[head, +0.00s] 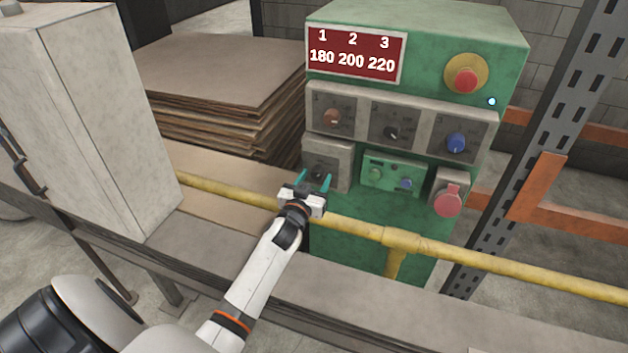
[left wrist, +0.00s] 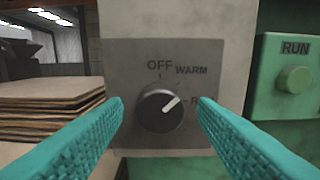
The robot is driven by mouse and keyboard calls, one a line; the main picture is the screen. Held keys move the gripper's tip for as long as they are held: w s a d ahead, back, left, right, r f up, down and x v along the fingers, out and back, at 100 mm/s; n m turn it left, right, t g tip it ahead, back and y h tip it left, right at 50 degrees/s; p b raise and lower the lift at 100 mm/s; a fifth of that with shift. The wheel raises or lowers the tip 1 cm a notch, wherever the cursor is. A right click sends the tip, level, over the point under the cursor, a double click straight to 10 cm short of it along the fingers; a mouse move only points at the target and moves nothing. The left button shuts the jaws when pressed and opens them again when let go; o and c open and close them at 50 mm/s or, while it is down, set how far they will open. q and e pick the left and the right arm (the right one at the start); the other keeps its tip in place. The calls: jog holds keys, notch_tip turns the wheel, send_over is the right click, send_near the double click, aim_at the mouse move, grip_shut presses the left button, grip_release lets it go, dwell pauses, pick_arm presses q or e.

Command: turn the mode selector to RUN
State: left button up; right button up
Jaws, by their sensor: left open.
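The mode selector (left wrist: 160,108) is a round dark knob with a white pointer line on a grey plate. Its pointer aims up and to the right, between the WARM mark and a label starting with R. The rest of that label is hidden behind the right finger. In the head view the selector (head: 318,174) sits on the lower left box of the green machine (head: 420,235). My left gripper (head: 315,181) is open in front of it. In the left wrist view its teal fingers (left wrist: 160,106) appear on either side of the knob, with visible gaps. My right gripper is not in view.
A yellow rail (head: 350,228) runs across, just below my gripper. A small green panel (head: 393,174) with a RUN button (left wrist: 295,79) is right of the selector. Stacked sheets (head: 215,75) and a grey cabinet (head: 95,110) stand left. More knobs are above.

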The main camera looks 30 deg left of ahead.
pick_arm(q)
jog(key=shift+c, duration=0.2)
jog(key=c, duration=0.9)
jog(key=m, duration=0.4)
jog(key=shift+m, duration=0.3)
jog(key=shift+a+m, duration=0.1)
jog(key=shift+m, duration=2.2)
jog(key=shift+c, duration=0.2)
jog(key=o, duration=1)
